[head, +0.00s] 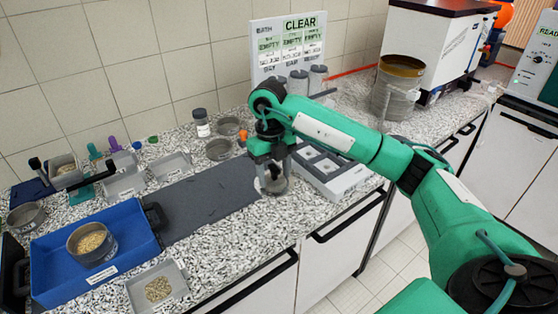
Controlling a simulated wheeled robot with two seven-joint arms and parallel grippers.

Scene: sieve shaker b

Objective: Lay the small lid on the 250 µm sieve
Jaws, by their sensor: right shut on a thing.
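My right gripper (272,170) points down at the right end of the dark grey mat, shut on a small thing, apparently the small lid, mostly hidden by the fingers. A small round grey sieve-like vessel (275,188) shows directly below the fingers. I cannot tell whether lid and vessel touch. No 250 µm label is readable, so I cannot tell which sieve is which. A round sieve (92,245) with pale grains stands in the blue tray (137,240). Two small round pans (218,150) (228,127) stand behind the mat. My left gripper is not in view.
The dark mat (205,200) is mostly bare. A white rack with square openings (335,178) stands right of my gripper. A tray of grains (157,289) lies at front left.

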